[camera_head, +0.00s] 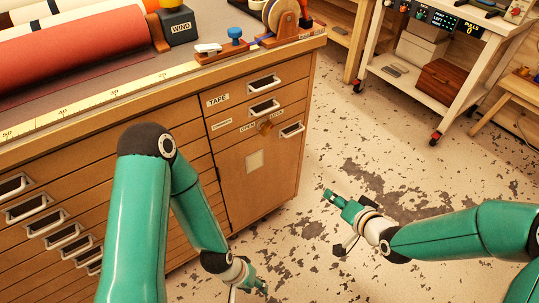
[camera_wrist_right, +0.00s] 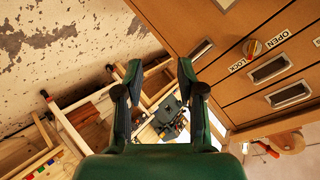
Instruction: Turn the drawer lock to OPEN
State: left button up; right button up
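The drawer lock is a small round brass-coloured knob (camera_head: 265,127) on the cabinet front, between the words OPEN and LOCK. It also shows in the right wrist view as a knob (camera_wrist_right: 252,48) with a reddish mark; I cannot tell which word it points to. My right gripper (camera_head: 337,222) is open and empty, out in front of the cabinet, to the right of and below the knob. In the right wrist view its fingers (camera_wrist_right: 160,68) are spread, with the knob off to their right. My left gripper (camera_head: 248,290) looks open and empty, low at the bottom edge, partly cut off.
The wooden cabinet (camera_head: 230,170) has several drawers with metal handles. A white cart (camera_head: 430,75) stands at the back right. The floor between is clear.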

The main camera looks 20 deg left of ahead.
jog(key=w+a+t+y+b, duration=0.2)
jog(key=w+a+b, duration=0.15)
jog(key=b, duration=0.25)
jog(key=n+y+b, duration=0.3)
jog(key=y+b, duration=0.2)
jog(key=b, duration=0.3)
send_near(269, 131)
pick_arm(q)
notch_tip(269, 131, down, 20)
jog(key=b, duration=0.2)
jog(key=shift+r+b, duration=0.2)
jog(key=shift+b, duration=0.15)
pick_arm(e)
jog(key=x, duration=1)
jog(key=shift+a+f, duration=0.1)
grip_shut()
